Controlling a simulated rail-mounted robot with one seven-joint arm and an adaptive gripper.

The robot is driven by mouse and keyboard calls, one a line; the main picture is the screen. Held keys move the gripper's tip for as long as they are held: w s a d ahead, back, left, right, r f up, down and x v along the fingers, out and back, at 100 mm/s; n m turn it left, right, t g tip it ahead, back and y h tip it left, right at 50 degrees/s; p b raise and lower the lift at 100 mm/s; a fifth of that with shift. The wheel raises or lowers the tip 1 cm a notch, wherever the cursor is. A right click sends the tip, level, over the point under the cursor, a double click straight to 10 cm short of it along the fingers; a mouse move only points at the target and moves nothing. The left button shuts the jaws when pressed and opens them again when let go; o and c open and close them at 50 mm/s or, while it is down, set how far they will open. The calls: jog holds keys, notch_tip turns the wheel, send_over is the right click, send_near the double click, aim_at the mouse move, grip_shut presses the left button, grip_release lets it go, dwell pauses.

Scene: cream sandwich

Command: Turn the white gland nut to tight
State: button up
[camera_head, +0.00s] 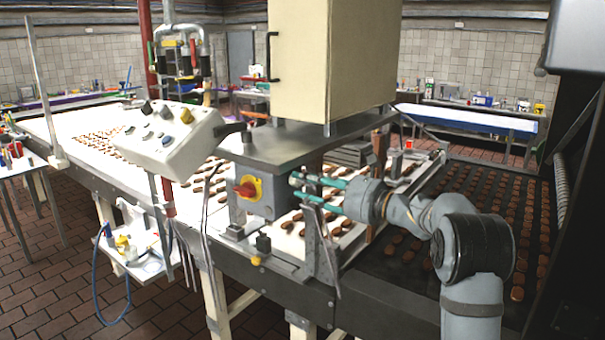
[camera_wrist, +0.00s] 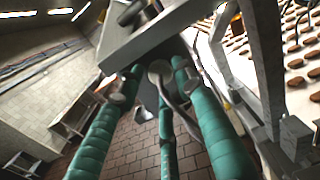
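My gripper (camera_head: 298,188) is at the right side of a grey control box (camera_head: 271,207) with a red knob on a yellow plate (camera_head: 247,188). Its teal fingers point left towards the box.
A large cream cabinet (camera_head: 325,60) stands above the box. Metal brackets (camera_head: 318,240) rise close to my gripper. A conveyor (camera_head: 480,190) with rows of brown biscuits lies at the right. A tilted white control panel (camera_head: 170,140) is at the left.

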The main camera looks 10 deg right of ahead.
jog(key=shift+x, duration=0.85)
jog(key=shift+c, duration=1.4)
jog(key=c, duration=0.6)
jog(key=shift+f+m+b, duration=0.2)
jog(key=shift+m+b, duration=0.2)
jog(key=shift+r+m, duration=0.1)
jog(key=shift+m, duration=0.3)
jog(key=shift+d, duration=0.1)
jog(key=o, duration=0.9)
jog(key=shift+r, duration=0.1)
